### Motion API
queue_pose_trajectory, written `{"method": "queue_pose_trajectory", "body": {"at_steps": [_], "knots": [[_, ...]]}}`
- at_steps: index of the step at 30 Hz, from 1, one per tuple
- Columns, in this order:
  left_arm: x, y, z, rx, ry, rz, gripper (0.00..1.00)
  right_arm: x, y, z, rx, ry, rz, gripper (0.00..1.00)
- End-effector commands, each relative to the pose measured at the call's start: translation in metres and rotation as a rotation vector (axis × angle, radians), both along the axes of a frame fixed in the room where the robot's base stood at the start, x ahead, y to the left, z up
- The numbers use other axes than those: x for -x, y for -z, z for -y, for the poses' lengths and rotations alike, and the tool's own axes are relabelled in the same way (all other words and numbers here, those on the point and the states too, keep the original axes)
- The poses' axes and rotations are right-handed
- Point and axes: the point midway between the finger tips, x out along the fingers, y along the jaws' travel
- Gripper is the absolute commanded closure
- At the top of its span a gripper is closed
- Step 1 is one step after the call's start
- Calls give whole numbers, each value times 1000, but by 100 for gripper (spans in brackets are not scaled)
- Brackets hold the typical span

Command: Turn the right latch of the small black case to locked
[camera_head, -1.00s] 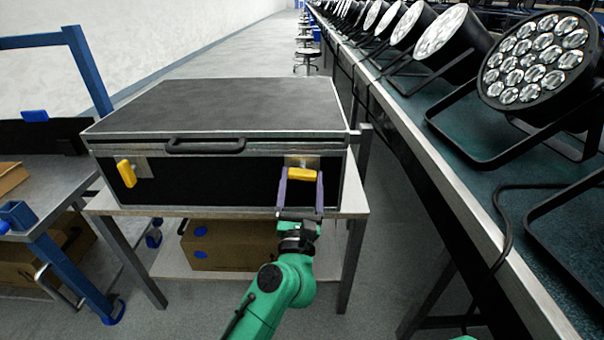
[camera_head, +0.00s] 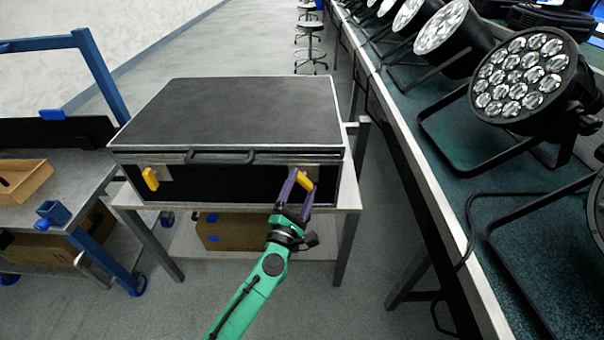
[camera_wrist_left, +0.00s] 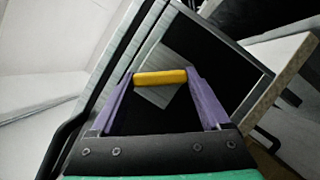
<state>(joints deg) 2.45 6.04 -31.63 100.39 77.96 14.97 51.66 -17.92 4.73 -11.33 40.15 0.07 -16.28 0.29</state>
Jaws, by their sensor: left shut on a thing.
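The small black case (camera_head: 230,110) with silver edges lies on a small table in the head view. Its right latch is a yellow handle (camera_head: 305,180) on the front face, now tilted down to the right. My left gripper (camera_head: 303,184) is shut on that handle, with a purple finger on each side. In the left wrist view the yellow handle (camera_wrist_left: 160,77) sits between the purple fingertips, in front of a metal plate (camera_wrist_left: 165,80). The left latch (camera_head: 151,178) is also yellow, steep and slightly tilted. My right gripper is not in view.
A black carry handle (camera_head: 220,157) is on the case front between the latches. A cardboard box (camera_head: 228,232) is on the shelf below. A long bench (camera_head: 440,190) with par cans (camera_head: 522,80) runs along the right. A blue-framed workbench (camera_head: 60,185) stands left.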

Motion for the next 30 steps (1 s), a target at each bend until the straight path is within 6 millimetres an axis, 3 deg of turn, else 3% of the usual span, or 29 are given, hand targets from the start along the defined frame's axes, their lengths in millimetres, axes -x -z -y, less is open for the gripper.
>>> {"method": "queue_pose_trajectory", "body": {"at_steps": [1, 2, 18, 30], "knots": [[1, -6, 0, -38, 1, -3, 76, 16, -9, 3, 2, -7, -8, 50], [1, -6, 0, -62, 2, -4, 76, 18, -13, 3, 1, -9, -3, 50], [1, -8, -1, -501, 2, -4, 76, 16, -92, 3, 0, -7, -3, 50], [1, -4, -1, -667, 3, -3, 76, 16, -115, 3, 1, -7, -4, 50]]}}
